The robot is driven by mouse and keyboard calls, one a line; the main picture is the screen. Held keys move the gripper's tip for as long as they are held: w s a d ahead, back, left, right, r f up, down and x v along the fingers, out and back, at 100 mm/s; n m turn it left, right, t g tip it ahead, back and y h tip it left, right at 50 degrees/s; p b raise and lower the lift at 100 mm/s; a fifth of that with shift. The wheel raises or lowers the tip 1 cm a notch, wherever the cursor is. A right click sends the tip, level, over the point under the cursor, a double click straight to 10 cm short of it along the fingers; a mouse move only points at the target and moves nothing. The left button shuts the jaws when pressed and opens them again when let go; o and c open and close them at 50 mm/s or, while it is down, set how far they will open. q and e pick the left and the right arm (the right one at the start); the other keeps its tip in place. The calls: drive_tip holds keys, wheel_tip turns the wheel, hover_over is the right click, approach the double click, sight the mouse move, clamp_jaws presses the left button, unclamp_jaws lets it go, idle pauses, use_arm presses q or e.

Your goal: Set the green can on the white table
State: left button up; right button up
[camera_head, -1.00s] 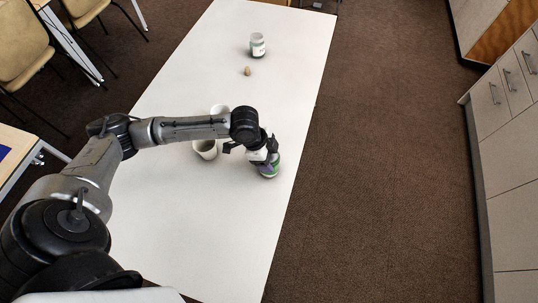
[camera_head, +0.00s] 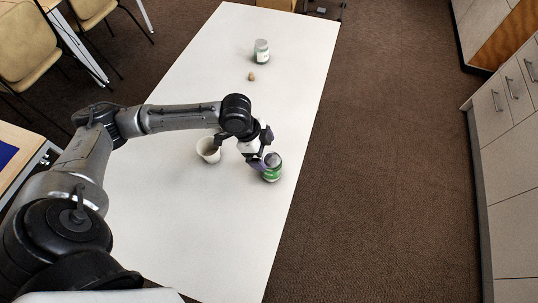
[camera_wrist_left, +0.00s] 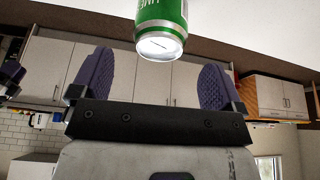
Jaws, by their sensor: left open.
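The green can (camera_head: 272,172) stands upright on the white table (camera_head: 190,235), near its right edge. My left gripper (camera_head: 264,161) is open just left of the can, its purple fingers partly hidden by the can and the wrist. In the left wrist view, the green can (camera_wrist_left: 162,16) appears upside down at the top, with its silver lid showing, beyond the two spread fingers of my left gripper (camera_wrist_left: 155,80). Nothing is between those fingers.
A white cup (camera_head: 208,151) stands left of my left gripper, partly under my arm. A white-and-green can (camera_head: 261,52) and a small brown egg-shaped object (camera_head: 252,76) are farther back. The table's front part is clear. Drawer cabinets (camera_head: 508,130) stand at the right.

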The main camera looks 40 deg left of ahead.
use_arm(q)
drive_tip(key=shift+p+v, duration=0.5)
drive_tip(key=shift+v, duration=2.2)
